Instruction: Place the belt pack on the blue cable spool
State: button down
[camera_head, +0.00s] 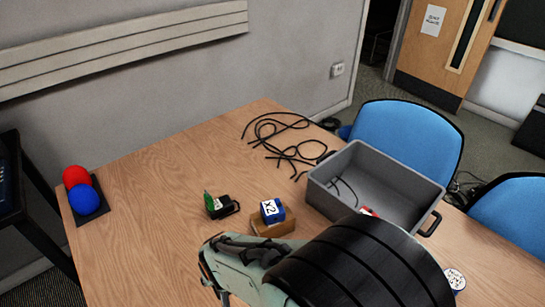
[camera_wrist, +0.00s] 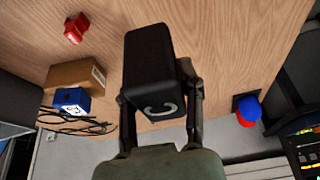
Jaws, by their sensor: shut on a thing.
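My gripper (camera_wrist: 160,100) is shut on the belt pack (camera_wrist: 150,60), a black box with a grey curved mark on its near end. In the wrist view the pack lies between the two fingers, with wood behind it. In the head view my gripper (camera_head: 222,280) is at the lower middle, and I cannot make out the pack there. A small round thing with a printed white top and blue edge (camera_head: 455,279), apparently the blue cable spool, stands at the table's lower right, partly cut off by my arm. It is well apart from my gripper.
A blue "x2" box (camera_head: 272,210) sits on a cardboard box (camera_head: 283,227). A black and green item (camera_head: 218,206) lies beside them. A grey bin (camera_head: 395,182), loose cables (camera_head: 285,135) and red and blue balls (camera_head: 83,190) surround the space.

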jog(key=w+d+r+m+t+h, duration=0.1)
jog(key=w+d+m, duration=0.2)
jog(key=d, duration=0.5)
jog(key=w+d+m+h, duration=0.15)
jog(key=w+d, duration=0.25)
jog(key=d, duration=0.4)
jog(key=s+d+r+m+h, duration=0.1)
jog(key=s+d+m, duration=0.25)
jog(key=d, duration=0.65)
jog(key=s+d+r+m+g+h, duration=0.15)
jog(key=d+m, duration=0.25)
jog(key=d, duration=0.7)
jog(key=s+d+r+m+h, duration=0.1)
jog(key=s+d+m, duration=0.3)
jog(key=d, duration=0.6)
jog(key=w+d+f, duration=0.9)
jog(key=shift+w+f, duration=0.15)
jog(key=shift+f, duration=0.05)
jog(key=shift+w+d+f, duration=0.15)
jog(key=shift+f, duration=0.1)
jog(key=shift+w+d+f, duration=0.15)
jog(key=shift+f, duration=1.55)
jog(key=shift+f, duration=0.1)
